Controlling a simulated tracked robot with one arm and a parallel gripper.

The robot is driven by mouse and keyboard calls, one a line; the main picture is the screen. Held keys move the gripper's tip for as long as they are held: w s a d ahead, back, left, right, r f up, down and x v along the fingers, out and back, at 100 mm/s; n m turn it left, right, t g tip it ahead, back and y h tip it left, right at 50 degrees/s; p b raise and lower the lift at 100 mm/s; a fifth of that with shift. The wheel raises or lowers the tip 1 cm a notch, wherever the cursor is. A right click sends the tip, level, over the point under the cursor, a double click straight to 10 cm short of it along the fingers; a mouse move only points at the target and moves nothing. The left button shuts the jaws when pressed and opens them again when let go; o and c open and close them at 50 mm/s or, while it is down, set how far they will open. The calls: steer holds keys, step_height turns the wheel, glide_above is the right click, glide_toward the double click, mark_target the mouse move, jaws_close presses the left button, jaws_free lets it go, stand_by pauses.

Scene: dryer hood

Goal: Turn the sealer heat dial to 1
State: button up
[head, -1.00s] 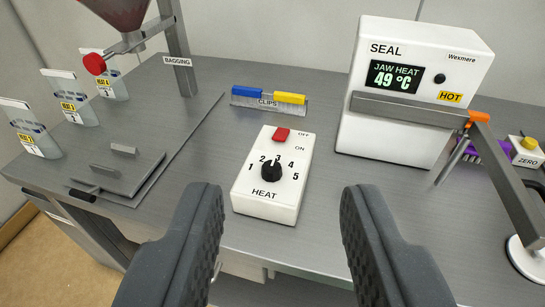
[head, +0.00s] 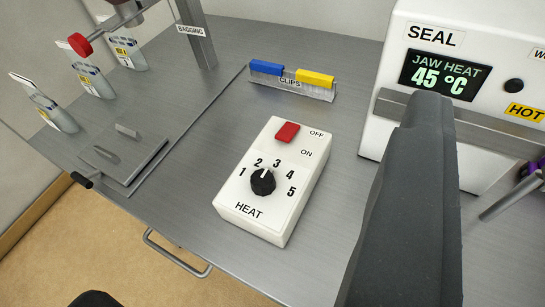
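The heat dial (head: 263,182) is a black knob on the white control box (head: 245,218), in the middle of the head view. Its white mark points up, around the gap between 2 and 3; I cannot tell exactly which. The 1 (head: 242,172) is printed left of the knob. The sealer (head: 395,50) at the upper right reads JAW HEAT 45 °C. My gripper (head: 262,200) is open and empty. One finger stands large at the right; only a dark bit of the other shows at the bottom left. Neither finger visibly touches the dial.
A red switch (head: 287,132) sits on the box beside OFF and ON. A clip rack (head: 290,84) with blue and yellow clips stands behind. The bagging plate (head: 120,155) and bags are at the left. Bench around the box is clear; its front edge has a handle (head: 178,256).

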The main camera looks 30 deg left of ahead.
steer(key=o, duration=0.4)
steer(key=shift+w, duration=0.1)
steer(key=shift+c, duration=0.2)
steer(key=w+a+m+g+p, duration=0.2)
steer(key=w+a+g+p, duration=0.15)
steer(key=w+p, duration=0.6)
steer(key=m+g+p, duration=0.7)
steer(key=g+p, duration=0.5)
steer(key=p, duration=2)
glide_above(262, 177)
step_height(262, 177, down, 12)
step_height(262, 177, down, 13)
steer(key=p, duration=0.2)
steer(key=shift+p, duration=0.35)
